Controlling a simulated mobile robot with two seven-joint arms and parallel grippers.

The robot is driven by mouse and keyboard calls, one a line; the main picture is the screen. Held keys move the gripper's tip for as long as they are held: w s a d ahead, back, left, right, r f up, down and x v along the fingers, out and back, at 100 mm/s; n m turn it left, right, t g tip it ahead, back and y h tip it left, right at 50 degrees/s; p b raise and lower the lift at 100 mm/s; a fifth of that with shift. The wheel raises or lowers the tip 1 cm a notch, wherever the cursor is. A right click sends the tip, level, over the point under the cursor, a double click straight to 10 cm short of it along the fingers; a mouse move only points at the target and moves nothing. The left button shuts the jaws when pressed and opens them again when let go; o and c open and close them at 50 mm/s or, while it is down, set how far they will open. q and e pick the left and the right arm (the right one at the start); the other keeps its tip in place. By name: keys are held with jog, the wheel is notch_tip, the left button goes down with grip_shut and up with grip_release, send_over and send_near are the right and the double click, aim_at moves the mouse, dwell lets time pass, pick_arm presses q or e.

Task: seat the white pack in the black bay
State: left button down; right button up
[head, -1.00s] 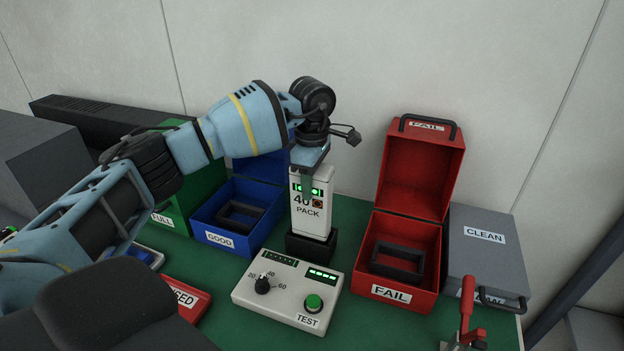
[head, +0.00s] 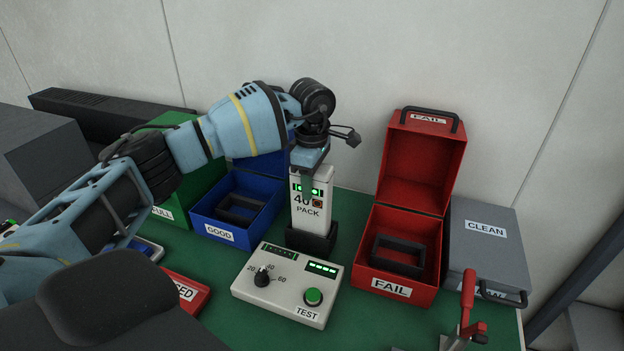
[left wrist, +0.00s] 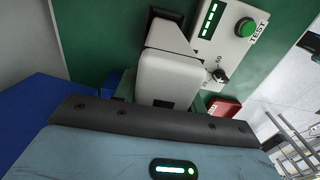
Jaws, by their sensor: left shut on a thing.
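The white pack (head: 311,213), marked 40 PACK with green lights and an orange mark, stands upright. It also shows from above in the left wrist view (left wrist: 167,78). My left gripper (head: 309,174) is shut on its top end. The black bay (head: 312,241) is directly under the pack, behind the tester. The pack's lower end meets the bay's opening; how deep it sits is hidden by the bay's front wall. My right gripper is in neither view.
A white tester (head: 286,286) with a knob and green button stands in front of the bay. A blue GOOD box (head: 250,234) is to the left, an open red FAIL box (head: 425,281) to the right. A grey CLEAN case (head: 487,250) is farther right.

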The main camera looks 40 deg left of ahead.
pick_arm(q)
jog(key=shift+f+b, duration=0.45)
jog(key=shift+f, duration=1.4)
jog(key=c, duration=0.9)
grip_release()
jog(key=shift+o, duration=0.8)
notch_tip(320, 180, up, 8)
jog(key=shift+f, duration=0.1)
